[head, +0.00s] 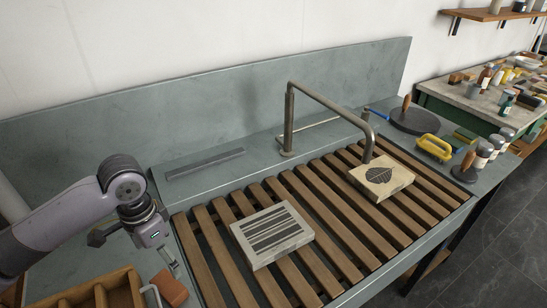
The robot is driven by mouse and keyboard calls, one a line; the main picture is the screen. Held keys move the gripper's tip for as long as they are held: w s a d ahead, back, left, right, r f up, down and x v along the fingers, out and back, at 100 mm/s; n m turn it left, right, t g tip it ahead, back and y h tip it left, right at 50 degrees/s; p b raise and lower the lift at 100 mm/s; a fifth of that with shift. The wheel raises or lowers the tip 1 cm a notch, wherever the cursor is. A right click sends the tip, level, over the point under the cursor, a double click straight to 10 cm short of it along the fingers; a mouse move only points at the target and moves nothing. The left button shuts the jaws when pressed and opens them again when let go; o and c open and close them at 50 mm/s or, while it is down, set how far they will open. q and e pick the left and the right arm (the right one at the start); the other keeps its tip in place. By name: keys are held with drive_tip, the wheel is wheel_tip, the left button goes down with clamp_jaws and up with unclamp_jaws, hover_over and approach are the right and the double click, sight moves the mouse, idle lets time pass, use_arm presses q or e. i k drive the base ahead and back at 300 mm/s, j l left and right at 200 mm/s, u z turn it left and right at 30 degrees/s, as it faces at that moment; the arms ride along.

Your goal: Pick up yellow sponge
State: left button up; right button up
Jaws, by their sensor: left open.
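A small yellow and green block (465,134), which looks like the yellow sponge, lies on the grey ledge at the right end of the sink. Next to it is a larger bright yellow piece with a handle-like opening (436,147); I cannot tell for sure which one is the sponge. My left gripper (168,259) is open at the lower left, pointing down, far from both yellow things. A reddish-brown block (170,288) is just below its fingers; I see no grip on it. My right gripper is out of view.
A slatted wooden rack (335,225) carries a striped stone (271,234) and a leaf-print stone (381,176). A bent metal tap (333,109) rises behind. Round dark discs with wooden handles (414,120) and jars (483,154) crowd the right ledge. A wooden tray (95,292) is lower left.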

sight(467, 137)
drive_tip(key=z, duration=1.4)
